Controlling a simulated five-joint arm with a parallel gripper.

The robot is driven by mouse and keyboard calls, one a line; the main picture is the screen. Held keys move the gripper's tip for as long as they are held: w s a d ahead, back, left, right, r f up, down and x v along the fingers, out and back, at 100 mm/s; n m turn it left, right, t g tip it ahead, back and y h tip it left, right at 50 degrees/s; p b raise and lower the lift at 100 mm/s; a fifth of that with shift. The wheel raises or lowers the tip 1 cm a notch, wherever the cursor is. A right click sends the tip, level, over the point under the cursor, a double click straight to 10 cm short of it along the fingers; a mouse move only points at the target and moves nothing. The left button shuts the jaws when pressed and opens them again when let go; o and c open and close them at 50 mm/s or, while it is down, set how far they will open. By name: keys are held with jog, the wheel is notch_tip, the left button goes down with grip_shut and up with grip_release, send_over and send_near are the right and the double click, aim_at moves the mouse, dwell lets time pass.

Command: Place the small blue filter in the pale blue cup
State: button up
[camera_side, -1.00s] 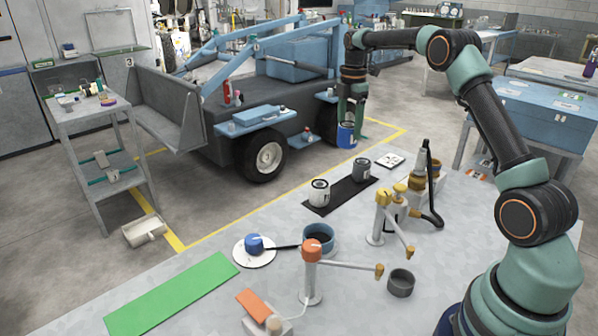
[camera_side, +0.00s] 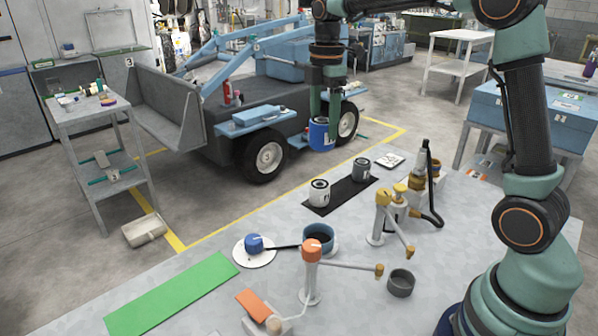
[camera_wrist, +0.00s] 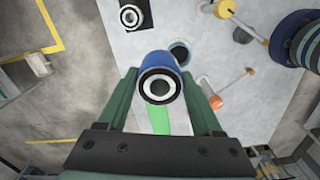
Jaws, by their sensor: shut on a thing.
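The small blue filter (camera_side: 321,134) is held between the fingers of my gripper (camera_side: 324,118), high above the far part of the bench in the side view. In the wrist view the blue filter (camera_wrist: 160,78) sits between the green fingertips of my gripper (camera_wrist: 164,98), its dark and white ringed end facing the camera. The pale blue cup (camera_side: 318,235) stands on the bench behind the orange-topped stand, with a dark inside. In the wrist view the cup (camera_wrist: 180,48) shows beyond the filter, partly hidden by it.
A black mat (camera_side: 345,191) carries a white filter (camera_side: 319,193) and a dark filter (camera_side: 361,169). An orange-topped stand (camera_side: 311,265) and a yellow-topped stand (camera_side: 381,215) have side arms. A blue knob (camera_side: 253,242) on a white disc and a grey cup (camera_side: 401,282) are nearby. The green strip (camera_side: 172,294) is bare.

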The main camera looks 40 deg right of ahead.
aim_at(324, 139)
jog(key=s+a, duration=0.4)
jog(key=a, duration=0.1)
jog(key=shift+s+f, duration=0.3)
jog(key=shift+s+a+f, duration=0.15)
jog(key=shift+a+f, duration=0.05)
notch_tip(324, 139, down, 20)
jog(key=shift+r, duration=0.15)
jog(key=o, duration=1.5)
jog(key=shift+o, duration=0.2)
